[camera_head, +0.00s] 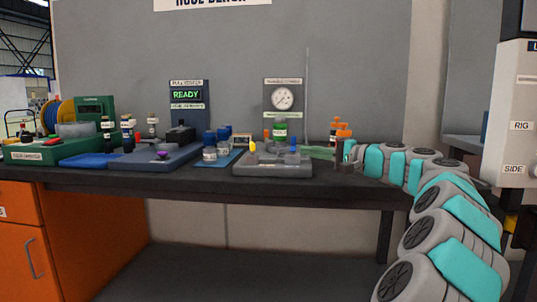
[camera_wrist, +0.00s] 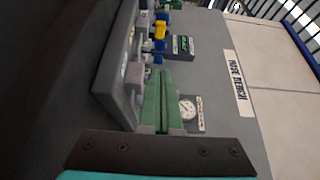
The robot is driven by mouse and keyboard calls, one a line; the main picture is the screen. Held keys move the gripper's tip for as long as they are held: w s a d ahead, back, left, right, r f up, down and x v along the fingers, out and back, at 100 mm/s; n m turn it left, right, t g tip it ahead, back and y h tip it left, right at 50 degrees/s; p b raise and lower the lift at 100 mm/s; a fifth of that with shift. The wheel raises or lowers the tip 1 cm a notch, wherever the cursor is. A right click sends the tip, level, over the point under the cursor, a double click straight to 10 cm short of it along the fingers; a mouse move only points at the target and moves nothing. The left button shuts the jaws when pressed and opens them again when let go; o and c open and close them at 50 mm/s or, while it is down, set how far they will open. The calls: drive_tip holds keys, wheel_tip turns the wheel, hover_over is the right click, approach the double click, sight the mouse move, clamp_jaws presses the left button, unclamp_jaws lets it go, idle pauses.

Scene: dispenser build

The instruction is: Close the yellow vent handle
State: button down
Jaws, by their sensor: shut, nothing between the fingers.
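The yellow vent handle (camera_head: 252,147) stands up at the left end of a grey base block (camera_head: 270,169) on the bench. In the wrist view, a yellow piece (camera_wrist: 161,31) that looks like this handle shows beyond the fingertips. A blue handle (camera_head: 293,148) stands at the right of the same block. My gripper (camera_head: 346,152) is to the right of the block, apart from the yellow handle. In the wrist view, its green fingers (camera_wrist: 160,74) are together and empty. The lower end of the yellow handle is too small to make out.
Orange-topped items (camera_head: 342,131) stand close behind my gripper. Jars (camera_head: 210,153) and a blue mat (camera_head: 216,162) lie left of the block. The bench's front edge (camera_head: 200,187) is clear.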

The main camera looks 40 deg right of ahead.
approach(252, 146)
drive_tip(key=w+d, duration=0.4)
drive_tip(key=w, duration=0.1)
drive_tip(key=shift+d+f, duration=0.15)
drive_tip(key=shift+f, duration=0.15)
drive_tip(key=shift+w+a, duration=0.35)
drive_tip(key=shift+a, duration=0.15)
drive_tip(key=shift+w+a, duration=0.3)
drive_tip(key=shift+a, duration=0.25)
drive_tip(key=shift+w+a+r, duration=0.1)
drive_tip(key=shift+w+a, duration=0.3)
drive_tip(key=shift+a, duration=0.2)
drive_tip(key=shift+a, duration=0.1)
drive_tip(key=shift+w+a+m+h+b, duration=0.15)
drive_tip(key=shift+a+m+h+b, duration=0.15)
drive_tip(key=shift+a+h+b, duration=0.1)
drive_tip(key=shift+a+m+h+b, duration=0.25)
drive_tip(key=shift+m+h+b, duration=0.3)
drive_tip(key=shift+h, duration=0.5)
drive_tip(key=shift+a+m+h+b, duration=0.3)
drive_tip(key=shift+m+h, duration=0.45)
drive_tip(key=shift+h, duration=0.3)
drive_tip(key=shift+w, duration=0.1)
